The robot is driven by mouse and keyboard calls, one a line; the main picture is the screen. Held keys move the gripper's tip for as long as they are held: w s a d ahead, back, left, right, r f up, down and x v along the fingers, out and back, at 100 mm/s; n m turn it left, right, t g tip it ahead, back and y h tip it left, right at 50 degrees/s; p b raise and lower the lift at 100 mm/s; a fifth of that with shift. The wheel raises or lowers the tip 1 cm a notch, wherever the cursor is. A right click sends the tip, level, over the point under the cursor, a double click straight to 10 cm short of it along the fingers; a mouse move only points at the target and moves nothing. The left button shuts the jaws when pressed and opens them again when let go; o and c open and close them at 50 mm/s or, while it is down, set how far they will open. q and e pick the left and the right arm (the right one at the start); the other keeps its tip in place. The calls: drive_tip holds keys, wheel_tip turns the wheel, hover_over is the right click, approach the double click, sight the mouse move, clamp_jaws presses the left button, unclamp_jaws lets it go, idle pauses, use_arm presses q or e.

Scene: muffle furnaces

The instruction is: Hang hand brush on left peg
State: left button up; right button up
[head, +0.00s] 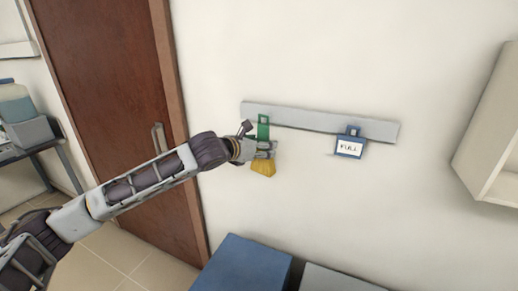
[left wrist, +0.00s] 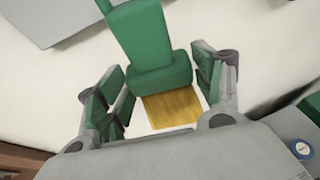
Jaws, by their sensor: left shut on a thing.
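The hand brush (head: 263,130) has a green handle with a loop at its top and yellow bristles pointing down. My left gripper (head: 264,150) is shut on it, and the brush is upright in front of the left part of a grey wall rail (head: 310,120). In the left wrist view the brush's green body (left wrist: 162,72) lies between the fingers of the gripper (left wrist: 165,90), bristles toward the palm. The left peg is not distinguishable; the handle's top overlaps the rail there. I cannot tell whether the loop is around a peg. My right gripper is not in view.
A blue-framed tag (head: 350,147) hangs at the right part of the rail. A blue box-like top (head: 243,266) stands below, a white wall cabinet (head: 490,130) is at right, and a brown door (head: 115,90) at left. The wall between tag and brush is clear.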

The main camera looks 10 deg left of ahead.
use_arm(q)
drive_tip(key=shift+w, duration=0.25)
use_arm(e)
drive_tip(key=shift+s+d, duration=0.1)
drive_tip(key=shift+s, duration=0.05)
use_arm(q)
drive_tip(key=shift+w+d, duration=0.1)
drive_tip(key=shift+w, duration=0.25)
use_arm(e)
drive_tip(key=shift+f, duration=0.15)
use_arm(q)
drive_tip(key=shift+w+d, duration=0.15)
drive_tip(key=shift+w, duration=0.5)
drive_tip(key=shift+w+d+f+p, duration=0.15)
drive_tip(key=shift+w+p, duration=0.2)
drive_tip(key=shift+w, duration=0.3)
drive_tip(key=shift+w+f+p, duration=0.15)
drive_tip(key=shift+w+p, duration=0.1)
drive_tip(key=shift+p, duration=0.4)
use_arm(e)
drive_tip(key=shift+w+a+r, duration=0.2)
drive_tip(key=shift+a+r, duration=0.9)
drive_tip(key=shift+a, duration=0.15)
